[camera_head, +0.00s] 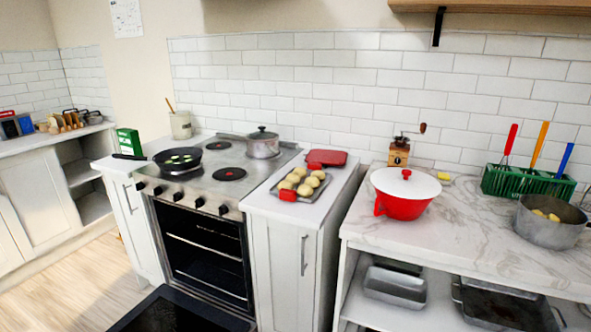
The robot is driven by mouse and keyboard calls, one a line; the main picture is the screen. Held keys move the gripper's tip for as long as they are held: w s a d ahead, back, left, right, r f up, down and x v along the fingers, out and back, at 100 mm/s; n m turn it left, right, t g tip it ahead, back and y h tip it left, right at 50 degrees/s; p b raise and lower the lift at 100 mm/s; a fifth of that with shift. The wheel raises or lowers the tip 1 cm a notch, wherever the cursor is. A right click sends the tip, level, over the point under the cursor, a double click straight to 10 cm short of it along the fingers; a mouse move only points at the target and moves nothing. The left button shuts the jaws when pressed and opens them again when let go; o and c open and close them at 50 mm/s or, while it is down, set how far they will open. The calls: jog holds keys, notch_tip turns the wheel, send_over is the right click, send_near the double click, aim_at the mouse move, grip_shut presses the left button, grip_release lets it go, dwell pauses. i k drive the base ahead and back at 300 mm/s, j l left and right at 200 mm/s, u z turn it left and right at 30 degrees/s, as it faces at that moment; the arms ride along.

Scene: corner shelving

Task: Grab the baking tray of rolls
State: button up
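The baking tray (275,188) of rolls lies on the narrow white counter just right of the stove. Several pale, round rolls (304,190) sit on it. A red pad (288,195) is at the tray's front edge, and another red pad (327,157) lies at the counter's back, by the tray's far end. I cannot tell whether the pads are fixed to the tray. My gripper is not in view.
The stove (200,180) holds a frying pan (178,159) and a lidded pot (262,144). Its oven door (165,312) hangs open low in front. A red pot (405,193) with a white lid stands on the marble counter (465,235) to the right.

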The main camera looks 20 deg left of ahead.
aim_at(300, 183)
jog(key=i+j+u, duration=0.1)
jog(key=i+j, duration=0.15)
jog(key=i, duration=0.15)
jog(key=i+j, duration=0.2)
jog(key=i, duration=0.2)
jog(key=i+j+u, duration=0.15)
jog(key=i, duration=0.25)
